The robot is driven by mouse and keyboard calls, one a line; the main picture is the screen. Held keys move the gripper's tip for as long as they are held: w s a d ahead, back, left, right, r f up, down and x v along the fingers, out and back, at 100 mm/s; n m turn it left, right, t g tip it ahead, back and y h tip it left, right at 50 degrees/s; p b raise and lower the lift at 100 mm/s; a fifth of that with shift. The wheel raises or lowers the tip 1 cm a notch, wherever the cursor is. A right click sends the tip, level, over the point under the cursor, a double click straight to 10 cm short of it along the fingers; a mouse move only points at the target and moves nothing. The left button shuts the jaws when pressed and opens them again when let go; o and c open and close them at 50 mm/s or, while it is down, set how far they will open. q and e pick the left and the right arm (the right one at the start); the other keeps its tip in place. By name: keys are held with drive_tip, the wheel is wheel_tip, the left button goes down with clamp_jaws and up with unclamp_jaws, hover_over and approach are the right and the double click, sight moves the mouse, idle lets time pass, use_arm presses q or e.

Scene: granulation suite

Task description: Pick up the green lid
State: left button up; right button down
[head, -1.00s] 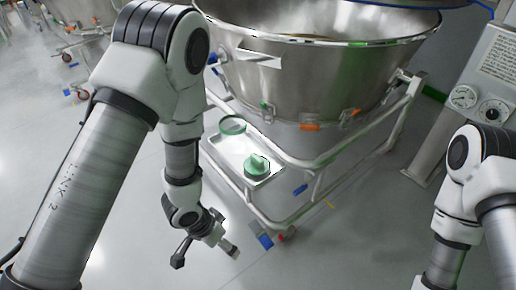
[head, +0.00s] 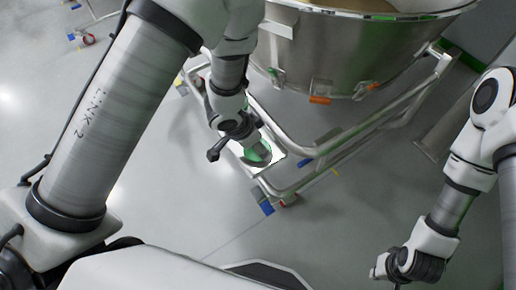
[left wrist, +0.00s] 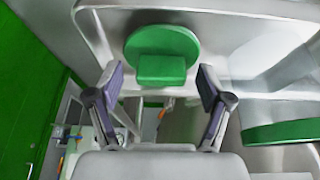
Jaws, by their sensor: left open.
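The green lid (left wrist: 178,38) is a round disc with a block-shaped handle facing my gripper, in the upper middle of the left wrist view. It lies on a pale tray (left wrist: 265,60). My left gripper (left wrist: 160,76) is open, with its fingers apart to either side of the handle and short of the disc. In the head view my left gripper (head: 258,156) is over the tray and hides most of the green lid (head: 266,147). My right gripper (head: 388,268) is low at the right, away from the tray; its fingers are too unclear to judge.
A second green round thing (left wrist: 290,132) shows at the right of the left wrist view. A large steel bowl (head: 335,55) stands on a tubular frame (head: 375,125) beside and above the tray. Open grey floor (head: 190,215) lies in front.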

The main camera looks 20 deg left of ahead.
use_arm(q)
drive_tip(key=shift+w+f, duration=0.3)
drive_tip(key=shift+f, duration=0.05)
drive_tip(key=shift+s+r, duration=0.35)
drive_tip(key=shift+c, duration=0.7)
drive_tip(key=c, duration=0.5)
drive_tip(key=shift+w+f, duration=0.1)
drive_tip(key=c, duration=0.5)
drive_tip(key=shift+c, duration=0.2)
